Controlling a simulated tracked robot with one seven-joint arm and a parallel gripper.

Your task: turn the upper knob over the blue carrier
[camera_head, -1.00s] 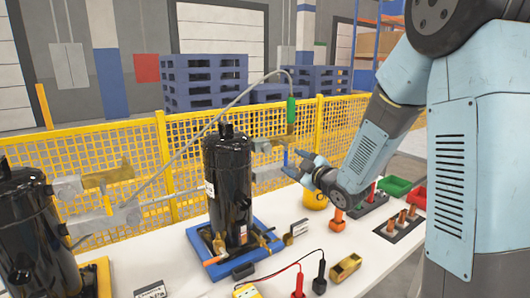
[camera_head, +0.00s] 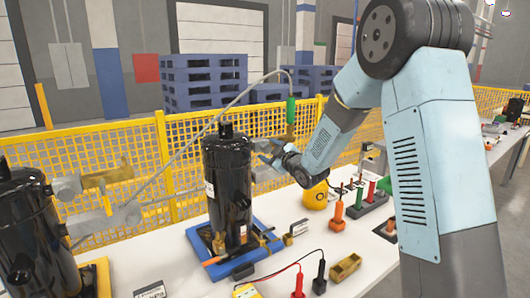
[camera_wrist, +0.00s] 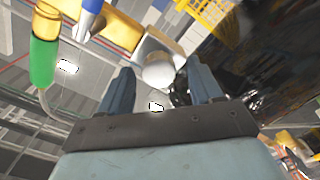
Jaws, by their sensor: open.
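In the wrist view, a pale round knob (camera_wrist: 158,72) on a light block is framed between the fingers of my gripper (camera_wrist: 160,65). The fingers are apart, and I cannot tell whether they touch the knob or how deep it lies between them. In the head view my gripper (camera_head: 264,152) is at the right of the black compressor's upper part (camera_head: 226,170), just below the brass fitting (camera_head: 291,131). The knob is not distinct there. The compressor stands upright on the blue carrier (camera_head: 243,260).
A green hose end (camera_head: 291,110) hangs close above my gripper; it also shows in the wrist view (camera_wrist: 44,60). A yellow mesh fence (camera_head: 170,150) runs behind. A second black compressor (camera_head: 32,235) stands at the left. Tools and a brass block (camera_head: 345,267) lie on the white table.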

